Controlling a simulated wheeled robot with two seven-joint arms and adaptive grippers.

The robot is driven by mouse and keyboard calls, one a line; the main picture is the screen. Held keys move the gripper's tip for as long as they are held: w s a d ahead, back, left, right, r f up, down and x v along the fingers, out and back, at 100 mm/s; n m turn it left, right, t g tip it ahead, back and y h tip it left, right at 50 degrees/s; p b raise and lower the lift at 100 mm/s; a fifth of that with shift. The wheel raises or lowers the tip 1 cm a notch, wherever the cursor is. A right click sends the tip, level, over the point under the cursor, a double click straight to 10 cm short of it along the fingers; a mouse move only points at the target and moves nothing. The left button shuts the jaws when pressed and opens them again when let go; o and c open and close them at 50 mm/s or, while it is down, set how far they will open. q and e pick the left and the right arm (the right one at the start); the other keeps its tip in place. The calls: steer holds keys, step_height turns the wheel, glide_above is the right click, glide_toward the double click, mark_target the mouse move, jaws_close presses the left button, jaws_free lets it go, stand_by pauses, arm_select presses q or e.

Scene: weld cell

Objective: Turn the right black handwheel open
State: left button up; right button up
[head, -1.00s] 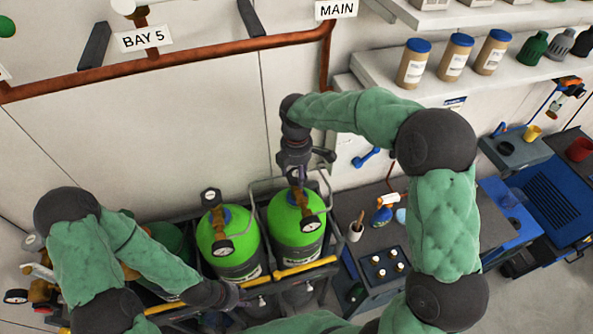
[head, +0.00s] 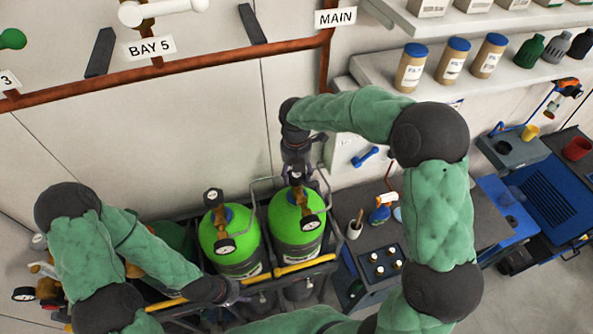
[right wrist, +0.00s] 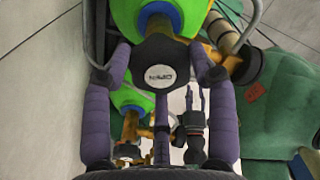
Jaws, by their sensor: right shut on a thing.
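The right black handwheel (head: 296,174) sits on top of the right green gas cylinder (head: 297,232). My right gripper (head: 297,170) comes down on it from above. In the right wrist view the handwheel (right wrist: 160,62) has a pale marking on its hub, and the purple fingers of my right gripper (right wrist: 160,68) are shut on its rim from both sides. The left green cylinder (head: 228,240) has its own black handwheel (head: 212,197), untouched. My left gripper (head: 232,292) is low beside the left cylinder; its fingers are too small to read.
Yellow rails (head: 304,266) and a dark rack enclose the cylinders. Pressure gauges (head: 310,222) hang at their fronts. A workbench (head: 372,232) with a cup and bottles stands close on the right. A copper pipe (head: 200,62) runs along the wall behind.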

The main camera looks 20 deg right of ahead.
steer(key=shift+s+f+n, duration=0.15)
steer(key=shift+f+n, duration=0.1)
steer(key=shift+n, duration=0.35)
steer(key=o, duration=1.2)
steer(key=shift+c, duration=0.2)
steer(key=shift+r, duration=0.15)
steer(key=shift+w+r, duration=0.25)
steer(key=shift+r, duration=0.35)
step_height(320, 180, up, 11)
steer(key=shift+f, duration=0.15)
steer(key=shift+s+a+f, duration=0.1)
